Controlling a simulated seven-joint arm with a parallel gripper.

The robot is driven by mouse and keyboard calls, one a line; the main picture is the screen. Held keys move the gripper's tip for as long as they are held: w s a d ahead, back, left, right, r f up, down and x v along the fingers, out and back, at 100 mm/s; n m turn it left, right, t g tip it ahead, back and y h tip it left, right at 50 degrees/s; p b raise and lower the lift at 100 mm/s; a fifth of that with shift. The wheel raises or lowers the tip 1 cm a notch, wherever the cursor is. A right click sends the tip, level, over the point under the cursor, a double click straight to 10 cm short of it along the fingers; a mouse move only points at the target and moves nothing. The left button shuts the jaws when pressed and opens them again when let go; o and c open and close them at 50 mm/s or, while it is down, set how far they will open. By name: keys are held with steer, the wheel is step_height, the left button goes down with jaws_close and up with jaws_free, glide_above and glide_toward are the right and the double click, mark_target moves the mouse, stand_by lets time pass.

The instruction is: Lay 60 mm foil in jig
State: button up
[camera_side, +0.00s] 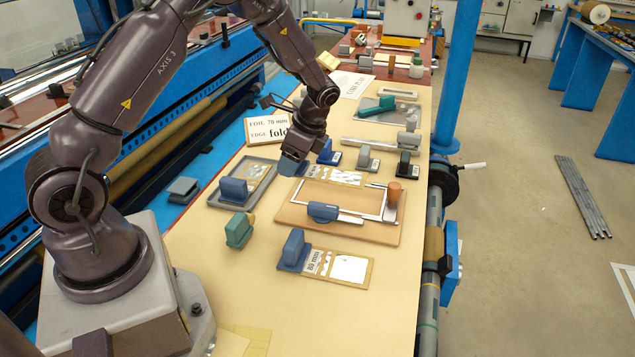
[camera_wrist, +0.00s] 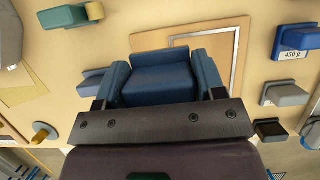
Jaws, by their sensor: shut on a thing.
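My gripper (camera_side: 297,150) is shut on a blue block (camera_side: 292,166), the handle of a foil piece. In the wrist view the block (camera_wrist: 158,80) sits between my two blue fingers. The foil strip (camera_side: 348,177), with a pale patterned face, reaches right from the handle; its label is too small to read. I cannot tell whether it touches the surface. The jig (camera_side: 290,218), a tan board with a white frame, lies just in front of it. On the jig are a blue handle (camera_side: 322,212) and an orange-brown cylinder (camera_side: 394,190). The jig also shows in the wrist view (camera_wrist: 188,42).
An 80 mm foil piece (camera_side: 350,268) with a blue-grey handle (camera_side: 293,248) lies in front of the jig. A green-handled piece (camera_side: 238,230) and a grey tray (camera_side: 262,181) are at left. A sign (camera_side: 268,130) reads "FOIL 70 mm, EDGE fold". Labelled blocks (camera_side: 368,158) stand behind.

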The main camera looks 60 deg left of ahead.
glide_above(309, 190)
steer(key=f, duration=0.7)
steer(key=shift+w+d, duration=0.35)
steer(key=shift+w, duration=0.05)
steer(key=shift+f, duration=1.5)
steer(key=shift+f, duration=0.1)
steer(key=o, duration=0.9)
